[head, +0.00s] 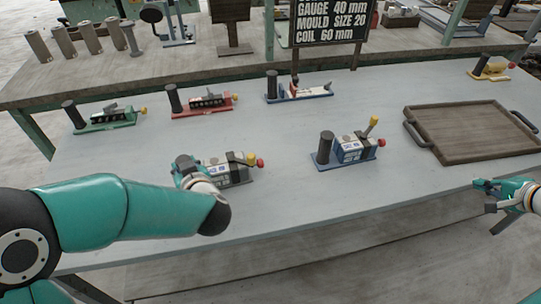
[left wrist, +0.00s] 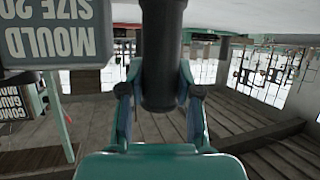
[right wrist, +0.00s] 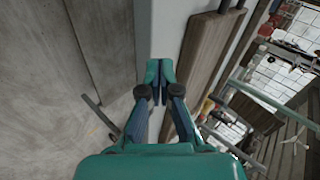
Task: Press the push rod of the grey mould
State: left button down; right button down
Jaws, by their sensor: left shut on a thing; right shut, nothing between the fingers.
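The grey mould (head: 236,169) sits on the pale table, left of centre in the head view. A red knob (head: 260,163) sticks out at its right end, beside a yellow lever end (head: 251,158). My left gripper (head: 186,171) is at the mould's left end, shut on its dark upright post. The post (left wrist: 162,55) stands between the fingers in the left wrist view; my arm hides part of it in the head view. My right gripper (head: 484,189) is shut and empty near the table's front edge, far right of the grey mould. Its fingertips meet in the right wrist view (right wrist: 160,82).
A blue mould (head: 352,149) with a raised yellow lever stands right of the grey one. Green (head: 105,121), red (head: 204,104), blue-white (head: 304,91) and yellow (head: 491,68) moulds stand farther back. A wooden tray (head: 470,152) lies right. Front table between grey and blue moulds is clear.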

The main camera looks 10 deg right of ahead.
pick_arm(q)
jog(key=shift+f, duration=0.15)
pick_arm(e)
jog(key=w+a+r+y, duration=0.1)
jog(key=w+a, duration=0.2)
jog(key=w+a+r+n+y, duration=0.1)
jog(key=w+a, duration=0.1)
jog(key=w, duration=0.2)
jog(key=w+a+r+y, duration=0.2)
jog(key=w+a, duration=0.1)
jog(key=w, duration=0.1)
jog(key=shift+a+r+n, duration=0.1)
jog(key=shift+a+n, duration=0.2)
jog(key=w+a+r+m+g, duration=0.1)
jog(key=w+a+r+g, duration=0.25)
jog(key=a, duration=0.55)
jog(key=w+a+r+g+y, duration=0.15)
jog(key=w+a, duration=0.25)
jog(key=a, duration=0.5)
jog(key=w+a+r+m+g, duration=0.1)
jog(key=w+a+r+g, duration=0.25)
jog(key=a, duration=0.55)
jog(key=a+f+g, duration=0.1)
jog(key=a+f, duration=0.2)
jog(key=a, duration=0.5)
jog(key=shift+w+g, duration=0.15)
jog(key=shift+g, duration=0.2)
jog(key=shift+a, duration=0.1)
